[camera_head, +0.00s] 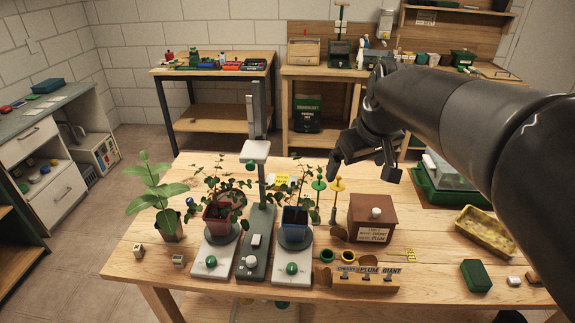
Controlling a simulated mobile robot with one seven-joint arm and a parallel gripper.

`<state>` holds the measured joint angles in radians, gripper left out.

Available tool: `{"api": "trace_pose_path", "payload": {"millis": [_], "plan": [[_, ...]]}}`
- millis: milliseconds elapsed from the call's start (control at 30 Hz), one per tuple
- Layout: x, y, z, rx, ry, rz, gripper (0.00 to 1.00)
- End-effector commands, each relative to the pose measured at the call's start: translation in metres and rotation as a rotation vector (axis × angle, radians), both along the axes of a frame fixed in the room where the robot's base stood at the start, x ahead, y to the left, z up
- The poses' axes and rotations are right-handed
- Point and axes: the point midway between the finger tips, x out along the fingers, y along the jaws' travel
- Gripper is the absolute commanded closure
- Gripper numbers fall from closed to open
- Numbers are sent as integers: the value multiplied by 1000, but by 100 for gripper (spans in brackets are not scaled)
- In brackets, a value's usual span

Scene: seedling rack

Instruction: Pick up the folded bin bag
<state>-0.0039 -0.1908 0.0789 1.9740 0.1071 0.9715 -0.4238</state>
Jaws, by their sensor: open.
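A small dark green folded-looking block (476,276) lies on the front right of the wooden table. It may be the folded bin bag, but I cannot tell for sure at this size. My gripper (363,172) hangs above the table's back middle, with its fingers apart and nothing visible between them. It is well behind and to the left of the green block, apart from it. My dark arm reaches in from the right edge and hides part of the background.
Potted plants (218,222) on stands fill the table's (130,278) middle left. A brown box (372,219) stands below my gripper. A yellow tray (486,231) lies just behind the green block, and a small white item (514,281) beside it. A green-based propagator (440,185) stands farther back.

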Motion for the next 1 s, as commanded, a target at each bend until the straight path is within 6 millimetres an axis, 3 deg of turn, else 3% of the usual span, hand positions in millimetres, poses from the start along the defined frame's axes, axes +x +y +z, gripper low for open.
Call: {"api": "trace_pose_path", "payload": {"millis": [100,467,767,1000], "plan": [[42,14,-4,-3,18,89,3],[160,58,-36,16,40,359,3],[246,92,-92,62,36,572,3],[303,115,-152,112,15,726,3]]}}
